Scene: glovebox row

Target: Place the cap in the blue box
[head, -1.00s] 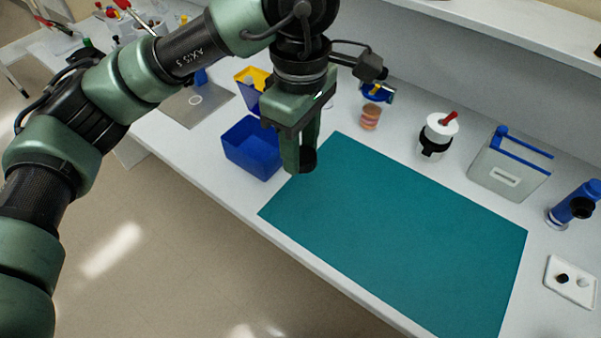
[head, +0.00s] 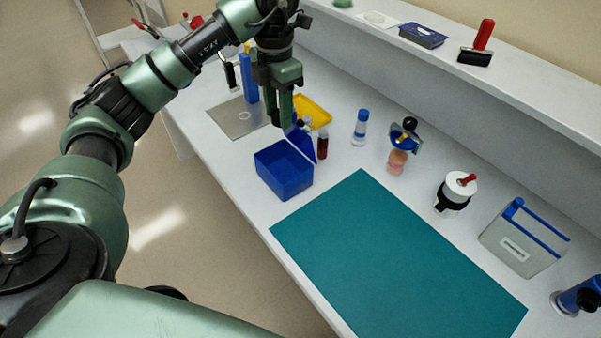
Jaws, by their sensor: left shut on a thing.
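The blue box (head: 284,172) is an open-topped bin on the white bench, left of the teal mat. My left gripper (head: 286,122) points down from above, and in the picture its fingertips are just above the box's far rim, in front of the blue-and-yellow bin. It is shut on the cap. The cap is hidden by the fingers now; a dark round piece showed between the fingertips in the earlier frame. I cannot tell the gripper's exact height. My right gripper is out of view.
The teal mat (head: 395,262) is bare. A metal plate (head: 237,118) lies left. A shelf (head: 465,70) runs along the back.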

